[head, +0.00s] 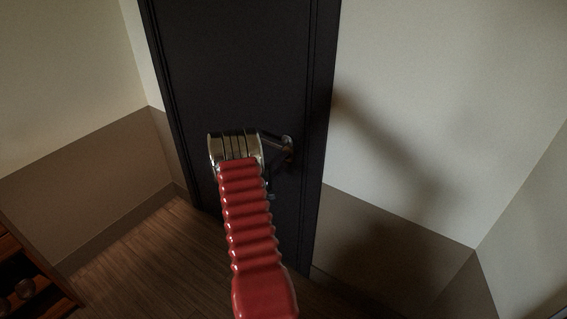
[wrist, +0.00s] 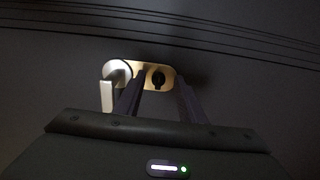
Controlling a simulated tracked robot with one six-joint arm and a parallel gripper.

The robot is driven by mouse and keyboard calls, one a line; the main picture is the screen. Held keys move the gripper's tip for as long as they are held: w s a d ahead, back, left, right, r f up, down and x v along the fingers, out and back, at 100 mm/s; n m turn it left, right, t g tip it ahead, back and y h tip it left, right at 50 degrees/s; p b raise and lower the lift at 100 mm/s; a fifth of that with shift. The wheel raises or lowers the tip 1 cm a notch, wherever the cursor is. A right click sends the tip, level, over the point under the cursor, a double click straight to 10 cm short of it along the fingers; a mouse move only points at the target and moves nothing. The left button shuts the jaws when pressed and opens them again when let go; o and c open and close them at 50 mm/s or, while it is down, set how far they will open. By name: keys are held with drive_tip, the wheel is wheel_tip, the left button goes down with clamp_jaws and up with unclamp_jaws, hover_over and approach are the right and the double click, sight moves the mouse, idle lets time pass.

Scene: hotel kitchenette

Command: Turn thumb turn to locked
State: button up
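The thumb turn (wrist: 158,77) is a small dark knob on a brass-coloured plate (wrist: 139,66) in the wrist view. Its grip looks roughly in line with the picture's vertical. My gripper (wrist: 161,82) is open, its two dark fingers on either side of the thumb turn in the picture. I cannot tell whether they touch it or how far off they are. Nothing shows held between them. A silver lever handle (wrist: 114,76) sits left of the thumb turn. In the head view, my red arm hides most of my gripper, and the thumb turn cannot be made out.
The dark door (head: 235,75) stands closed in its frame. The lever handle (head: 287,148) sticks out close to my wrist. Pale walls with a brown lower band flank the door. A wooden rack (head: 22,270) is at the lower left, with bare wood floor (head: 150,255) beside it.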

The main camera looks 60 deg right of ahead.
drive_tip(key=w+a, duration=0.2)
drive_tip(key=a, duration=1.1)
drive_tip(key=shift+f+n, duration=0.1)
drive_tip(key=shift+n, duration=0.2)
